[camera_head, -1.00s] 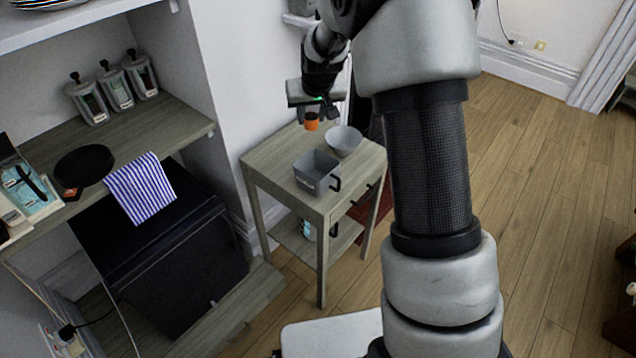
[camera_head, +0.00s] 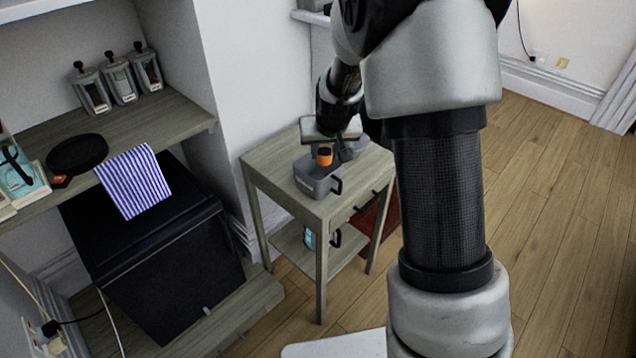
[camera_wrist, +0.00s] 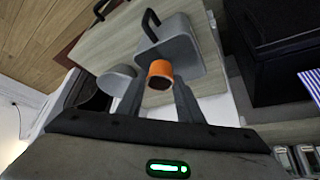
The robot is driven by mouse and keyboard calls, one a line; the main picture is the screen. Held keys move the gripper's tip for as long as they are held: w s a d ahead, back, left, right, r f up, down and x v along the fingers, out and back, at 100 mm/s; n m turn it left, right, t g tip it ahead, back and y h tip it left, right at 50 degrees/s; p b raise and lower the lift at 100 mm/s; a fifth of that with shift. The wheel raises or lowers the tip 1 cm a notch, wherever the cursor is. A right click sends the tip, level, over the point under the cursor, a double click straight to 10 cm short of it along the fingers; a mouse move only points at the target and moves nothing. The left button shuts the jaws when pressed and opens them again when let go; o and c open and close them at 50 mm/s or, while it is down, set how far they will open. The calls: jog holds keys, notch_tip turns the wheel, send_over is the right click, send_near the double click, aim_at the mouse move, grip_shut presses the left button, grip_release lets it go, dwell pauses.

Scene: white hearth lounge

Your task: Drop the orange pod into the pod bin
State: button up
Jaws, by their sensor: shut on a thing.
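My gripper (camera_head: 327,146) is shut on the orange pod (camera_head: 324,156), which also shows between the fingers in the wrist view (camera_wrist: 160,72). The pod bin looks to be the grey square container (camera_head: 314,181) with a black handle, standing on the small wooden table. In the head view the pod appears over the bin's back rim. In the wrist view the pod overlaps the edge of the bin (camera_wrist: 185,45). I cannot tell its exact height above the bin.
A grey bowl (camera_wrist: 116,80) stands beside the bin on the table (camera_head: 270,164), partly hidden by my gripper in the head view. A cup (camera_head: 308,238) sits on the lower shelf. Left, a counter holds canisters (camera_head: 118,78), a black round plate (camera_head: 77,153) and a striped cloth (camera_head: 135,182).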

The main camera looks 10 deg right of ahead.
jog(key=shift+f+b, duration=0.3)
jog(key=shift+f, duration=0.5)
jog(key=o, duration=1.1)
jog(key=p+v, duration=0.4)
jog(key=v, duration=1.3)
jog(key=shift+r, duration=0.25)
jog(key=shift+s+d, duration=0.1)
